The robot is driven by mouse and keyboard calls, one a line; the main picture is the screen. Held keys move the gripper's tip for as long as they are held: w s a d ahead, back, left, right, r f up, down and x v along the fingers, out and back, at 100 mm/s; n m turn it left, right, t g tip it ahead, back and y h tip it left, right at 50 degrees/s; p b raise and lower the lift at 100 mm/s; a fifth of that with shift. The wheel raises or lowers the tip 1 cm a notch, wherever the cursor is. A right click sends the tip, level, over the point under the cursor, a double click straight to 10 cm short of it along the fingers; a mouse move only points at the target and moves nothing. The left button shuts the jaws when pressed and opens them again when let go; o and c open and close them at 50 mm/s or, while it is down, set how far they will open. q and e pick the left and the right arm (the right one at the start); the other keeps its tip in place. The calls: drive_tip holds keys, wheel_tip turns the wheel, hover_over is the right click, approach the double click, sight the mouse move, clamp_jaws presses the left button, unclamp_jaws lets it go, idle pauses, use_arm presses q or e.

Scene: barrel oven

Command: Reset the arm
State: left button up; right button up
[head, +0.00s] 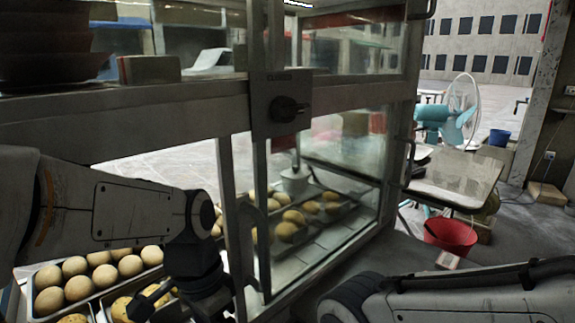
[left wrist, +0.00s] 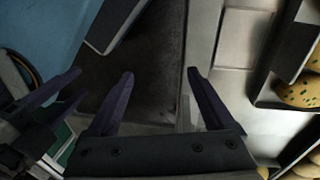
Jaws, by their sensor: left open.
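My left arm comes in from the left in the head view. Its dark gripper (head: 165,296) is low, in front of the barrel oven cabinet and over trays of buns. In the left wrist view its two purple-grey fingers (left wrist: 161,80) stand well apart with nothing between them. My right arm lies across the lower right of the head view, and its gripper is out of that frame. Dark finger-like parts (left wrist: 62,92) show at the left edge of the left wrist view. They may be my right gripper, but I cannot tell its opening.
The metal-framed glass cabinet (head: 281,104) fills the middle, with a closed dark latch plate. A bun tray (head: 36,300) sits at lower left; buns also show behind the glass. A red bucket (head: 450,235), a table (head: 457,178) and a fan (head: 462,110) stand at right.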

use_arm(q)
drive_tip(key=s+d+f+t+b, duration=0.1)
drive_tip(key=s+d+f, duration=0.15)
drive_tip(key=s, duration=0.25)
drive_tip(key=s+d+f+b, duration=0.1)
drive_tip(key=s+d+f, duration=0.1)
drive_tip(key=s+d, duration=0.15)
wheel_tip(320, 180, up, 38)
drive_tip(key=p, duration=3.7)
drive_tip(key=shift+s+a+f+n+p, duration=0.2)
drive_tip(key=shift+s+f+n+p, duration=0.1)
drive_tip(key=shift+n, duration=0.1)
use_arm(e)
wheel_tip(320, 180, up, 37)
